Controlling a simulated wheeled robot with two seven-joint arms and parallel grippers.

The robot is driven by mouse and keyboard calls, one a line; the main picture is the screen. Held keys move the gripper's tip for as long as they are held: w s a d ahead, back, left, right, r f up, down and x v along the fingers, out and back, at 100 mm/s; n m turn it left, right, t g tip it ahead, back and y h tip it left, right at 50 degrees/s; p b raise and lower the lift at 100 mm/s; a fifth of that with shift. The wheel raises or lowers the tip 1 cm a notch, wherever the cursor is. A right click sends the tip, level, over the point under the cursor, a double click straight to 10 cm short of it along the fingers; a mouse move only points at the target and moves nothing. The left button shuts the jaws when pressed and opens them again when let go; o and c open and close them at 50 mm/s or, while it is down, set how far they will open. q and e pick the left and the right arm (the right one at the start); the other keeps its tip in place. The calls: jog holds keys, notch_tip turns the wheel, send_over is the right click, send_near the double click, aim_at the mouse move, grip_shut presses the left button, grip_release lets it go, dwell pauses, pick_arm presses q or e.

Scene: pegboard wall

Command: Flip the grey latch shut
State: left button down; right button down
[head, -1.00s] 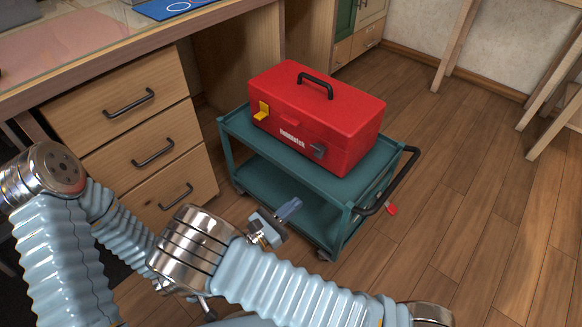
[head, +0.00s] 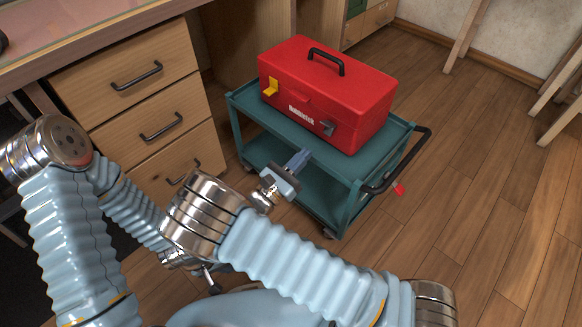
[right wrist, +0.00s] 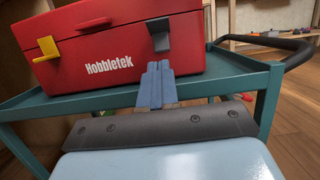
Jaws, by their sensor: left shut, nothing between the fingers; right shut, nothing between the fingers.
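A red toolbox (head: 335,85) with a black handle stands on a teal cart. Its grey latch (head: 327,127) is at the right of the front face and sticks out from it; it also shows in the right wrist view (right wrist: 159,34). My right gripper (head: 302,156) is shut and empty, in front of the box, just below and left of the grey latch. In the right wrist view its blue fingers (right wrist: 157,72) point at the box just under the latch, seemingly apart from it. My left gripper (head: 213,284) is low, mostly hidden by my arm, far from the box.
A yellow latch (head: 270,88) sticks out at the left of the box front. The teal cart (head: 365,167) has a raised rim and a black push handle (head: 425,150). A wooden drawer desk (head: 120,65) stands left. Open floor (head: 480,190) lies right.

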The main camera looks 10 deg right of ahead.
aim_at(326, 124)
jog(key=w+d+r, duration=0.2)
jog(key=d+r, duration=0.1)
jog(key=shift+w+d+r, duration=0.15)
jog(key=shift+w+d, duration=0.1)
jog(key=shift+w, duration=0.1)
jog(key=shift+w+d+r, duration=0.2)
jog(key=shift+d+r, duration=0.05)
jog(key=shift+r, duration=0.25)
